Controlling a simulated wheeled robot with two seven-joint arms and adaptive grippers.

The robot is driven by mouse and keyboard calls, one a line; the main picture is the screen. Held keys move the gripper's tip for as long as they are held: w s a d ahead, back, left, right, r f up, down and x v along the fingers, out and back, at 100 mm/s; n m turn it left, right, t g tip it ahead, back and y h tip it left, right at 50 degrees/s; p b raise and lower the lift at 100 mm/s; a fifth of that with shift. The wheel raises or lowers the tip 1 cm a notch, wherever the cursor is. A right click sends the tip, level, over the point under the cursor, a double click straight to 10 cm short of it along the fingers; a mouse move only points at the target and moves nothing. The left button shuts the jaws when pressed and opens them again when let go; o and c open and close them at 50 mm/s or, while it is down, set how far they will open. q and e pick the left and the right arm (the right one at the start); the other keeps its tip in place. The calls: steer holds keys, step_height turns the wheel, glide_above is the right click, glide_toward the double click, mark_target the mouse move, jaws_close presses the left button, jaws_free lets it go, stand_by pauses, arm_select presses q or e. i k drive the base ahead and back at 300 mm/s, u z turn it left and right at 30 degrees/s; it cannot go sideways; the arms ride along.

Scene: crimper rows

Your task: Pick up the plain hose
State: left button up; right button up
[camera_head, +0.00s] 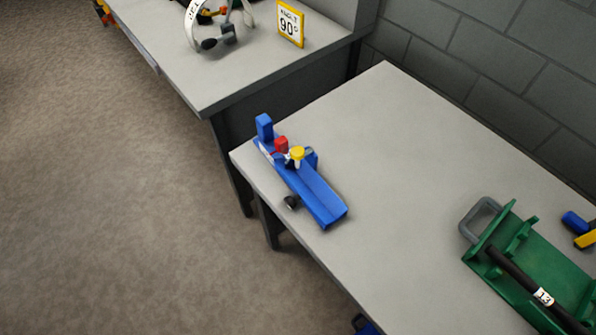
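A black hose (515,270) lies lengthwise in a green tray-like holder (552,263) on the near table, at the lower right. It carries a white label (543,297) that seems to read 13, and its lower end runs toward the picture's bottom right corner. I see no hose without a label that I can make out clearly. Neither of my grippers is in view, so nothing shows of what they hold.
A blue clamp-like fixture (318,194) with red and yellow parts sits at the table's left edge. Blue and yellow items (575,223) lie at the right. The grey tabletop (400,160) between is clear. Another bench (215,78) bears a sign (290,24).

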mark_target(539, 293)
steer(key=u, duration=0.25)
steer(key=k, duration=0.9)
steer(key=z, duration=0.6)
